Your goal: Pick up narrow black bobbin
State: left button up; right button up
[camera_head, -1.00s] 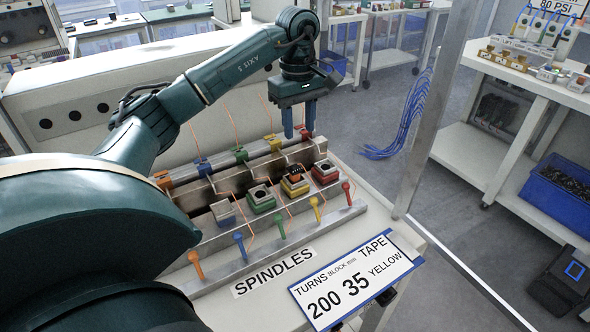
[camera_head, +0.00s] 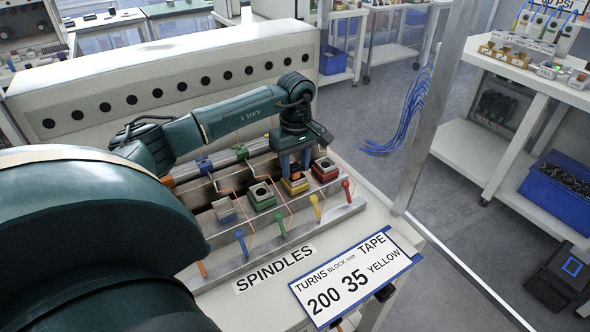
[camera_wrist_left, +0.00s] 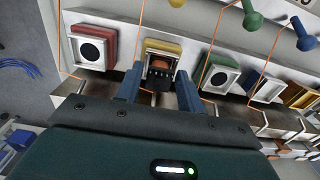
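The narrow black bobbin (camera_wrist_left: 161,68) with copper-coloured winding sits on the yellow block (camera_wrist_left: 163,46) in the left wrist view. In the head view the fingers partly hide the bobbin. My right gripper is not in view.
A red block (camera_head: 325,169) stands close to the right, a green block (camera_head: 262,196) and a blue block (camera_head: 224,211) to the left. Coloured pegs, such as a yellow peg (camera_head: 315,203), line the front rail. A sign (camera_head: 355,280) is at the front edge.

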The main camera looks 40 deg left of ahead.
pick_arm(q)
jog(key=shift+f, duration=0.15)
jog(key=c, duration=0.7)
